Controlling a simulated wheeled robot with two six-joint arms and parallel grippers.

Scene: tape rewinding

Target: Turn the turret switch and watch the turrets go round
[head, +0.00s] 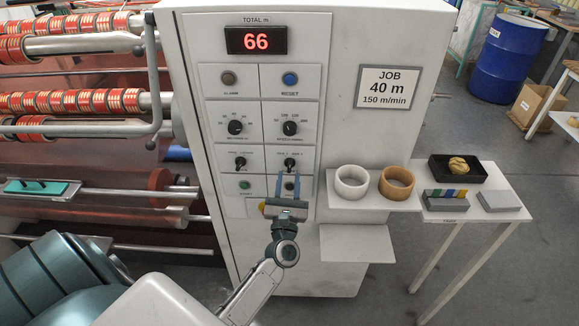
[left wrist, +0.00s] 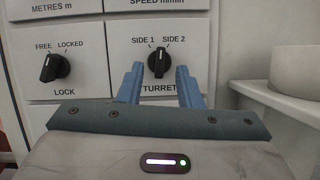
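The turret switch (head: 290,163) is a black knob on the white control panel, marked SIDE 1 and SIDE 2. It shows large in the left wrist view (left wrist: 159,63), its pointer near upright; I cannot tell which side it is set to. My left gripper (head: 287,184) is open, its two blue fingers pointing at the panel just below the switch. In the left wrist view the fingers (left wrist: 159,82) stand apart on either side of the knob's lower part, with nothing visibly held. Contact cannot be told. My right gripper is out of view.
The lock knob (left wrist: 54,66) sits left of the turret switch. The display (head: 256,40) reads 66; a job sign (head: 386,88) says 40 m. White and brown rings (head: 351,182) stand on a shelf at right. Shafts with red tape rolls (head: 120,100) fill the left.

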